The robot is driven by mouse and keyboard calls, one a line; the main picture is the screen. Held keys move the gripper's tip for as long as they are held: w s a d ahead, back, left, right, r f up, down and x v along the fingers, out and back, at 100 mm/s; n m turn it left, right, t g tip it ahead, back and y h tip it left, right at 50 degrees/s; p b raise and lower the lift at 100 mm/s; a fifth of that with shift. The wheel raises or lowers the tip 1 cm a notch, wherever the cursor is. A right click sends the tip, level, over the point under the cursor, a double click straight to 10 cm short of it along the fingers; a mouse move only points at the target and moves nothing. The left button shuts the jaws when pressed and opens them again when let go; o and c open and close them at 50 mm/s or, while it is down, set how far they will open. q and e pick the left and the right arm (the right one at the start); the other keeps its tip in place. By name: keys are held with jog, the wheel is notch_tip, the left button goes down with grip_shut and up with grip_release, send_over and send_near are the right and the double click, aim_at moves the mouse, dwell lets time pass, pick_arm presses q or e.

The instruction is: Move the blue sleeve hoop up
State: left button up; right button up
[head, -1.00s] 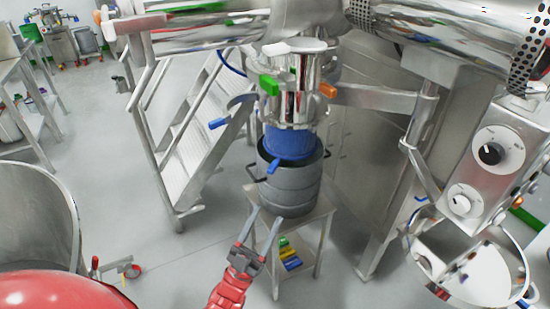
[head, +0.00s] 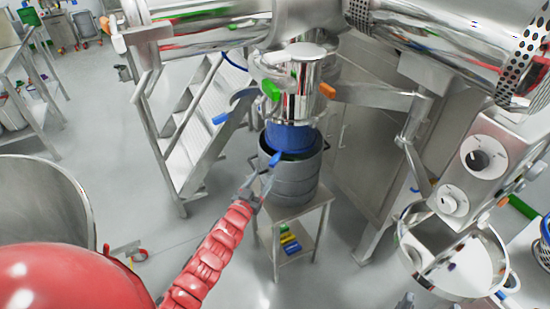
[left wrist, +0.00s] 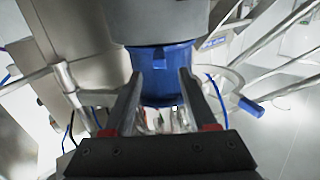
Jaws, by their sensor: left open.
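The blue sleeve hoop (head: 290,138) sits around the bottom of the steel outlet, at the mouth of a grey drum (head: 292,185). A blue tab (head: 276,158) sticks out from its front. My left gripper (head: 259,181) is open and empty, just in front of and below the tab. In the left wrist view the blue sleeve (left wrist: 166,78) lies beyond and between my two open fingers (left wrist: 160,85), with the tab near the middle. I cannot tell whether the fingers touch it. Small grey tips at the bottom edge may be my right gripper (head: 430,302).
The drum stands on a small steel table (head: 296,212) with coloured blocks on its lower shelf. Steel steps (head: 195,130) stand left of it, a control box (head: 475,175) and an open steel bowl (head: 450,260) right. A large steel vessel (head: 45,205) is at the left.

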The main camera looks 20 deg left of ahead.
aim_at(277, 157)
pick_arm(q)
jog(key=w+p, duration=0.1)
jog(key=w, duration=0.3)
jog(key=w+p, duration=0.1)
jog(key=w, duration=0.3)
jog(key=shift+w+d+r, duration=0.15)
jog(key=shift+w+d, duration=0.05)
jog(key=shift+w, duration=0.2)
jog(key=shift+w+d, duration=0.1)
jog(key=shift+w, duration=0.3)
grip_shut()
dwell(0.8)
